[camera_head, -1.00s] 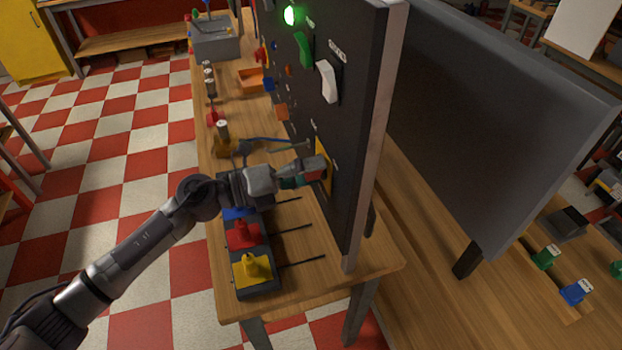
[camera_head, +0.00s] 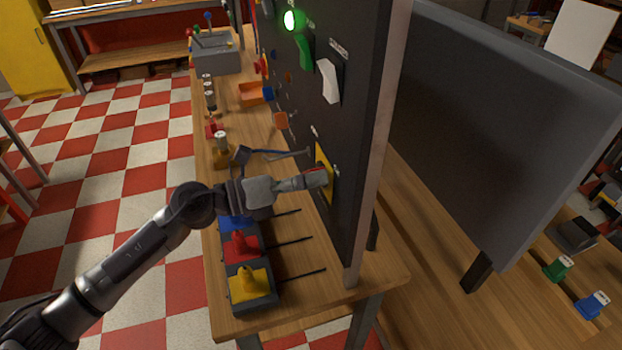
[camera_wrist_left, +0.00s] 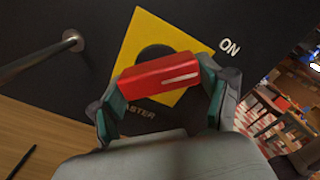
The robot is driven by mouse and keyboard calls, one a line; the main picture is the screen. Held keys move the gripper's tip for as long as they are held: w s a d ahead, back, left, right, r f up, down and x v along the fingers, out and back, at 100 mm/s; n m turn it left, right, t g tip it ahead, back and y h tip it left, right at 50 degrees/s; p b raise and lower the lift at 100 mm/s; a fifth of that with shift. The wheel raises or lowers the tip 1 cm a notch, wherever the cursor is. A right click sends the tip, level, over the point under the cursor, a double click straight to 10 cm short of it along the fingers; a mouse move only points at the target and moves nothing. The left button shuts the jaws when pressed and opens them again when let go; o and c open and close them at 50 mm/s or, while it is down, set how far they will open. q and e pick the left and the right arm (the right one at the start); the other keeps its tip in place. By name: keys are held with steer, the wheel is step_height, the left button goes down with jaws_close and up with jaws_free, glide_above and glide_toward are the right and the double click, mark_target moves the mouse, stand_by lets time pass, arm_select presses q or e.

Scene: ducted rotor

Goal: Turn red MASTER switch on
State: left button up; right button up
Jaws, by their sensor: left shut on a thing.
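The red MASTER switch handle (camera_wrist_left: 158,78) sits across a dark round hub on a yellow square plate (camera_wrist_left: 150,35) in the left wrist view. The plate is on the black panel, with the word ON to its right and MASTER partly hidden below. My left gripper (camera_wrist_left: 162,92) is shut on the red handle, one finger at each end of it. The handle is slightly tilted in that view, its right end higher. In the head view my left gripper (camera_head: 318,178) reaches the yellow plate (camera_head: 325,170) low on the panel, covering most of the switch. My right gripper is not in view.
The black panel (camera_head: 350,180) stands upright on the wooden table and carries a lit green lamp (camera_head: 290,20), a green switch (camera_head: 305,50) and a white switch (camera_head: 329,82). Red (camera_head: 240,246) and yellow (camera_head: 247,285) blocks sit below my arm. A metal bar (camera_wrist_left: 40,55) is beside the plate.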

arm_select(q)
steer(key=o, duration=1.1)
steer(key=shift+a, duration=0.1)
steer(key=v, duration=1.2)
